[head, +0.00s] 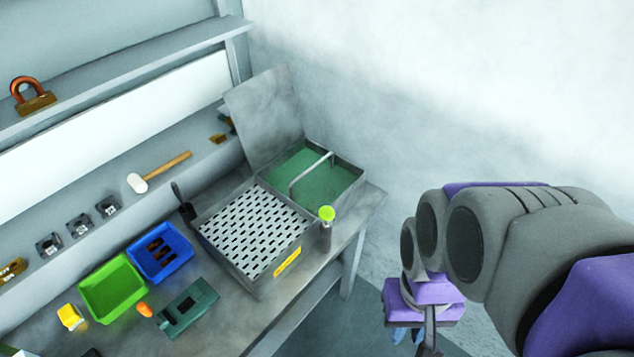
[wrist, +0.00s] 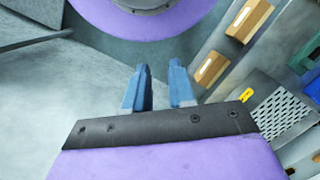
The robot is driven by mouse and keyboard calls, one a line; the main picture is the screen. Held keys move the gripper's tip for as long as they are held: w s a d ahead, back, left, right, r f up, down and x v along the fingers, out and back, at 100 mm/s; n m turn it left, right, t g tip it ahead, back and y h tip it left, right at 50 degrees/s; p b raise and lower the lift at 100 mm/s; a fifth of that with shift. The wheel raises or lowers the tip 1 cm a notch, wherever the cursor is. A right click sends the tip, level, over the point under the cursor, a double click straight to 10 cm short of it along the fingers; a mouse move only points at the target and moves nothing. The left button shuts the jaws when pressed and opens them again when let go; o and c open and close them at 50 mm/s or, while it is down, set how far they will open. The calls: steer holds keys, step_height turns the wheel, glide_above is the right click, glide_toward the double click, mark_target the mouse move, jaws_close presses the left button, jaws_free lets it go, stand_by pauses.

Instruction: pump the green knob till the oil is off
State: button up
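The green knob (head: 327,213) tops a short grey post at the front right corner of the parts washer. The washer has a perforated metal tray (head: 255,230) with a yellow label on its front and a basin of green liquid (head: 308,177) behind it, under a raised lid (head: 266,115). The perforated tray also shows at the right of the wrist view (wrist: 280,112). My gripper (wrist: 158,72) has blue fingers, parted with nothing between them. In the head view my gripper (head: 408,335) hangs low, right of the bench and away from the knob. I cannot make out oil on any part.
The bench also holds a green bin (head: 113,287), a blue bin (head: 160,252) with brown parts, a dark green block (head: 187,308) and an orange item (head: 145,310). A mallet (head: 158,172) lies at the back. Floor right of the bench is clear.

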steer(key=w+r, duration=0.1)
steer(key=w, duration=0.1)
steer(key=w+m, duration=0.1)
steer(key=w, duration=0.1)
steer(key=w+r+m, duration=0.1)
steer(key=w, duration=0.2)
steer(key=shift+a+r, duration=0.35)
jaws_close()
steer(key=w+a+r+m, duration=0.1)
steer(key=w+a+m, duration=0.2)
steer(key=w, duration=0.9)
steer(key=w+a+r+m+t+p, duration=0.1)
steer(key=w+a+r+m, duration=0.1)
steer(key=w+a, duration=0.6)
steer(key=w, duration=0.4)
steer(key=shift+w+m+t, duration=0.2)
steer(key=shift+m+t, duration=0.1)
steer(key=shift+m, duration=0.1)
